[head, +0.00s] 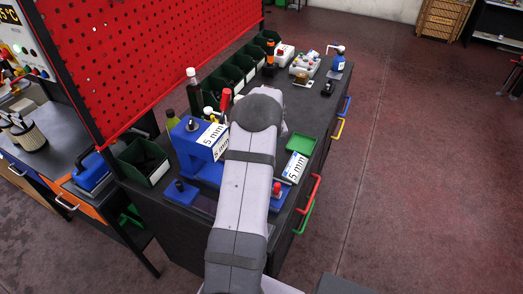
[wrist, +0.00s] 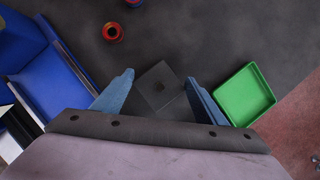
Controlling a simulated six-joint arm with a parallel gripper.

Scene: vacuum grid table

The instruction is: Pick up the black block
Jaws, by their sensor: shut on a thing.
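The dark surface behind blends with the block, so I cannot tell whether the block is lifted or still resting. In the head view my own arm covers the gripper and the block.
A small green tray (wrist: 245,95) lies right of the gripper; it also shows in the head view (head: 300,144). A blue fixture (wrist: 42,72) stands on the left. A red-orange ring-shaped part (wrist: 112,32) lies beyond. Green bins (head: 230,76) line the red pegboard (head: 150,50).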

